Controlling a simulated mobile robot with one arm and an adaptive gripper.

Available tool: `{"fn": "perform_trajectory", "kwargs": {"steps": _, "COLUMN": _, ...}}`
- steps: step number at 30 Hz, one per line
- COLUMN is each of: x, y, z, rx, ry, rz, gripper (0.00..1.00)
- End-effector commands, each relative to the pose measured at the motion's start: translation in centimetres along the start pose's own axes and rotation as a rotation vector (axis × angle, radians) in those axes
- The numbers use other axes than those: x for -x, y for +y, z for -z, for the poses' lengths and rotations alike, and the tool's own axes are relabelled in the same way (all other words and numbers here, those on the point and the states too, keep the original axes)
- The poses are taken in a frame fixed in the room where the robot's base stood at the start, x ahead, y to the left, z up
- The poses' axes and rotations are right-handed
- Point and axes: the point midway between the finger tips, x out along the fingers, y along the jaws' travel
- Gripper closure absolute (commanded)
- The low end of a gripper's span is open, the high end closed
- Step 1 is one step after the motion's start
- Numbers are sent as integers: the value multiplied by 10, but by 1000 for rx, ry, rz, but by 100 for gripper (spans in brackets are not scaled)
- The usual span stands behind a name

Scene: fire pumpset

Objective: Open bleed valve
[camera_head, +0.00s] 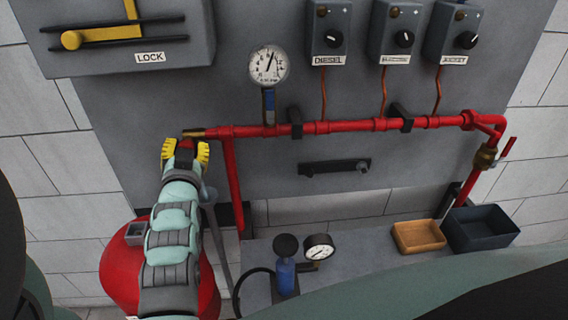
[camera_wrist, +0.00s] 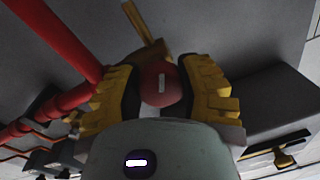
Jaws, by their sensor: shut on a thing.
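The bleed valve sits at the left end of the red pipe, with a brass spout (camera_head: 194,133) pointing left in the head view. In the wrist view its round red knob (camera_wrist: 160,84) lies between my yellow fingers, with the brass spout (camera_wrist: 146,28) beyond it. My gripper (camera_head: 186,149) reaches up to this pipe end from below; it also shows in the wrist view (camera_wrist: 162,92). It is shut on the red knob. In the head view my fingers and wrist hide most of the knob.
The red pipe (camera_head: 340,126) runs right to a brass valve (camera_head: 485,158) with a red lever. A gauge (camera_head: 269,66) stands above it. The LOCK box (camera_head: 120,70) is above my gripper. A wooden tray (camera_head: 420,238) and dark bin (camera_head: 480,231) rest on the shelf.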

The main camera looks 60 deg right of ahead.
Motion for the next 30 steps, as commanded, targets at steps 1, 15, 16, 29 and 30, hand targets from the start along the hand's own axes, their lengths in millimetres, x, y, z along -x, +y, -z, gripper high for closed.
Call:
{"fn": "perform_trajectory", "kwargs": {"steps": 1, "x": 0, "y": 1, "z": -3, "rx": 0, "ry": -8, "rz": -2, "gripper": 98}}
{"fn": "perform_trajectory", "kwargs": {"steps": 15, "x": 0, "y": 0, "z": -2, "rx": -2, "ry": -4, "rz": -1, "gripper": 30}}
{"fn": "perform_trajectory", "kwargs": {"steps": 16, "x": 0, "y": 0, "z": -2, "rx": -2, "ry": -4, "rz": -1, "gripper": 28}}
{"fn": "perform_trajectory", "kwargs": {"steps": 29, "x": 11, "y": 1, "z": -1, "rx": -2, "ry": -3, "rz": -2, "gripper": 28}}
{"fn": "perform_trajectory", "kwargs": {"steps": 30, "x": 16, "y": 1, "z": -1, "rx": -1, "ry": -1, "rz": -2, "gripper": 28}}
